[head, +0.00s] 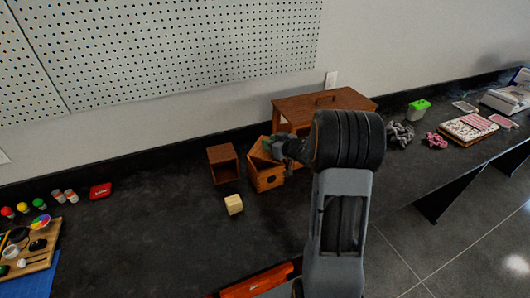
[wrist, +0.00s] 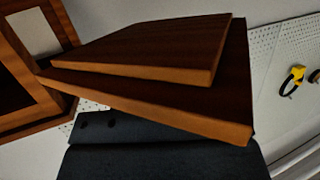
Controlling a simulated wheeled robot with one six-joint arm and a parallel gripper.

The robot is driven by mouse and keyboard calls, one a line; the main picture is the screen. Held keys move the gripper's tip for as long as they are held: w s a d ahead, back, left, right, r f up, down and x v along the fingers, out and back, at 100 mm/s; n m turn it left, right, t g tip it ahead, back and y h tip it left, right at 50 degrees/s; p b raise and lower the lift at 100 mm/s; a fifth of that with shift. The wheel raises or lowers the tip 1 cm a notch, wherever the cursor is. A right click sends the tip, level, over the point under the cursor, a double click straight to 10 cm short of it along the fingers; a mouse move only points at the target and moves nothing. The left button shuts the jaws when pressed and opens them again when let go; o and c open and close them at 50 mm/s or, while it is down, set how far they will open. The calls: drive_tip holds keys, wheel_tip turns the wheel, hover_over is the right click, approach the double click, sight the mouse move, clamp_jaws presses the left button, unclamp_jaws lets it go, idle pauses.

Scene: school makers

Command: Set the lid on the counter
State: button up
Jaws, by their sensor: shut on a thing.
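My gripper (head: 278,146) is shut on the lid, above the wooden box in the middle of the counter. The lid (head: 260,153) is a brown stepped wooden panel, tilted in the head view over the top of the box. In the wrist view the lid (wrist: 150,60) fills the middle, with the dark gripper (wrist: 160,150) below it. The light-brown box (head: 267,180) has small dark holes in its front. I cannot tell whether the lid touches it. The dark counter (head: 140,245) runs under everything.
A small open brown box (head: 222,164) stands left of the wooden box, with a pale block (head: 234,205) in front. A larger wooden case (head: 318,104) stands behind. The counter at left centre is clear. Cloths and a green-lidded tub (head: 418,111) sit at right.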

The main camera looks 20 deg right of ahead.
drive_tip(key=w+f+p, duration=0.1)
drive_tip(key=w+f, duration=0.3)
drive_tip(key=f, duration=0.5)
drive_tip(key=shift+w, duration=0.35)
drive_tip(key=o, duration=0.9)
drive_tip(key=shift+o, duration=0.2)
